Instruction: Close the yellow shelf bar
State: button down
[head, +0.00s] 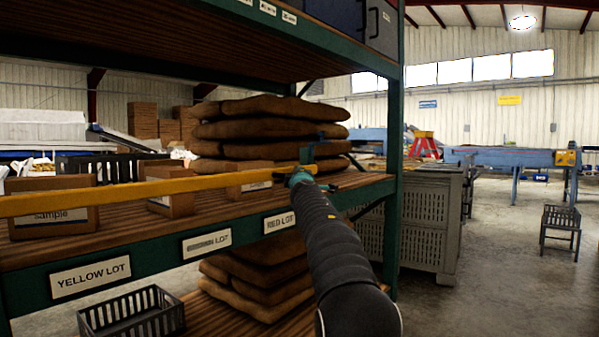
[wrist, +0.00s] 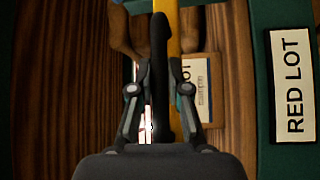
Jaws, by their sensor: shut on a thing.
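The yellow shelf bar (head: 150,190) runs across the front of the shelf at mid height, from the left edge to my gripper. My gripper (head: 300,177) is shut at the bar's right end, in front of the stacked sacks. In the wrist view, a dark long piece stands between the fingers (wrist: 160,95), and the yellow bar (wrist: 175,40) shows beside and behind it. A small blue bracket (head: 310,150) is just above the bar's right end. Whether the bar touches the bracket is hidden.
The green shelf post (head: 394,130) stands right of my arm. The shelf edge below carries a RED LOT label (head: 280,222) and a YELLOW LOT label (head: 90,276). Brown sacks (head: 265,130) and sample boxes (head: 55,205) sit behind the bar. A grey crate (head: 420,225) stands beyond the post.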

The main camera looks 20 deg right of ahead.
jog(key=shift+w+a, duration=0.4)
jog(key=shift+a, duration=0.05)
jog(key=c, duration=1.5)
grip_release()
jog(key=shift+c, duration=0.2)
jog(key=o, duration=0.4)
jog(key=shift+w+a, duration=0.15)
jog(key=shift+a, duration=0.05)
jog(key=shift+d, duration=0.15)
jog(key=shift+d, duration=0.2)
jog(key=shift+s, duration=0.2)
